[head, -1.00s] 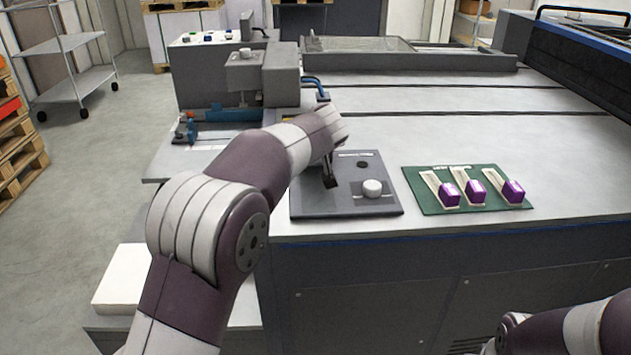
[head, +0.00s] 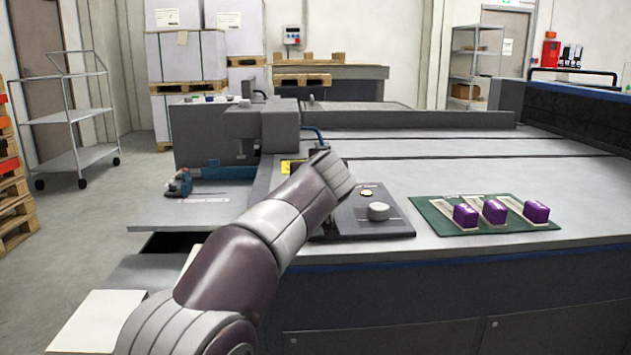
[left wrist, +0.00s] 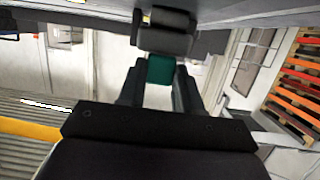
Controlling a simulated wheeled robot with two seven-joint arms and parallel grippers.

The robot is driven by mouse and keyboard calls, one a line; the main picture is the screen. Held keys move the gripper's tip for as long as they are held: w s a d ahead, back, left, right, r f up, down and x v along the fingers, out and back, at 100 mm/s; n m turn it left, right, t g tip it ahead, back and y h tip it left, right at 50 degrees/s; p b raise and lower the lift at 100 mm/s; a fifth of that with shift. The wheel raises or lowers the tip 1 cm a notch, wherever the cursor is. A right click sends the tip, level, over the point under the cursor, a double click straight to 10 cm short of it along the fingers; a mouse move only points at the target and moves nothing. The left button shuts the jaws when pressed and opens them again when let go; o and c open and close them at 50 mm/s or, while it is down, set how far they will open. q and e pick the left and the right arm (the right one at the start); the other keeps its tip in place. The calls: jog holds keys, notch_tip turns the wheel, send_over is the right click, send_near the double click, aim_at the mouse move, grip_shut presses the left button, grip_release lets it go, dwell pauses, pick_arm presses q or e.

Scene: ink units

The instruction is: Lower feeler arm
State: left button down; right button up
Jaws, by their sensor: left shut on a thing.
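My left gripper (left wrist: 159,88) is shut on a small teal tab (left wrist: 160,69) in the left wrist view, one finger on each side. A dark rounded block (left wrist: 166,32) sits just beyond the tab, under a grey underside. I take the tab and block as the feeler arm, but its full shape is hidden. In the head view my left wrist reaches to the right end of the grey feeder head (head: 280,130), near a curved blue hose (head: 315,132). My wrist hides the fingertips there. My right gripper is out of view.
The grey table beyond is clear.

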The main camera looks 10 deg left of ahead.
pick_arm(q)
jog(key=shift+f, duration=0.45)
jog(key=c, duration=0.8)
grip_release()
jog(key=shift+o, duration=0.2)
jog(key=shift+s+r, duration=0.1)
jog(key=shift+r, duration=0.05)
jog(key=shift+s+d+r, duration=0.2)
jog(key=shift+s, duration=0.25)
jog(key=v, duration=1.1)
jog(key=shift+s+r, duration=0.2)
jog(key=shift+s, duration=0.15)
